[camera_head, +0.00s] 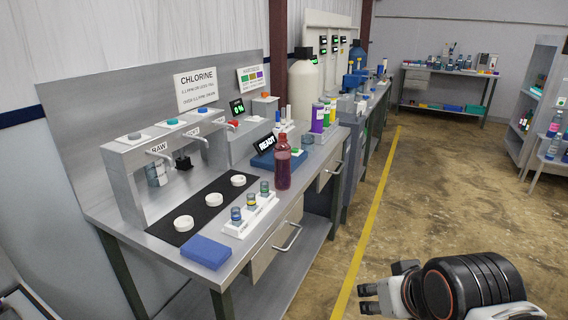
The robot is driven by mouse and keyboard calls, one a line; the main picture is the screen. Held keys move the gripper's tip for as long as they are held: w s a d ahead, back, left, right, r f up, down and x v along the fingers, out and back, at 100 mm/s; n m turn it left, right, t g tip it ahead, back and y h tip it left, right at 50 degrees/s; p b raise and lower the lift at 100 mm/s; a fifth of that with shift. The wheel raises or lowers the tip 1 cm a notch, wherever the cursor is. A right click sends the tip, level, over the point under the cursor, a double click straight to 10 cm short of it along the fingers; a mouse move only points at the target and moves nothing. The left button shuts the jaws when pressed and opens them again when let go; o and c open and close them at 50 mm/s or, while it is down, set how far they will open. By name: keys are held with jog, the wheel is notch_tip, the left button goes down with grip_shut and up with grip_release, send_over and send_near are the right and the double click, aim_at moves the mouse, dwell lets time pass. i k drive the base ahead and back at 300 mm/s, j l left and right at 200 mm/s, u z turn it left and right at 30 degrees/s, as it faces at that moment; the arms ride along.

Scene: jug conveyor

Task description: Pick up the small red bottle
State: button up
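The small red bottle (283,162) stands upright on the metal workbench, near its front edge. It is dark red and translucent, with a narrower neck and cap. My gripper (376,290) is at the bottom right, out over the floor in front of the bench. It is well apart from the bottle, lower in the picture and to its right. Its dark fingers look spread, with nothing seen between them. Part of the gripper is hidden by my own wrist.
A white rack with several small vials (251,215) stands left of the bottle, and a blue block (206,251) lies at the bench's front corner. A READY display (266,145) is just behind the bottle. Purple (317,118) and yellow containers stand farther back. The floor (415,205) is open.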

aim_at(282, 151)
jog(key=l+u, duration=0.1)
jog(key=u, duration=0.45)
jog(key=i+l+u, duration=0.15)
jog(key=l+u, duration=0.25)
jog(key=l, duration=0.35)
jog(key=l+u, duration=0.4)
jog(key=l, duration=1.45)
jog(key=i+u, duration=0.05)
jog(key=i, duration=0.05)
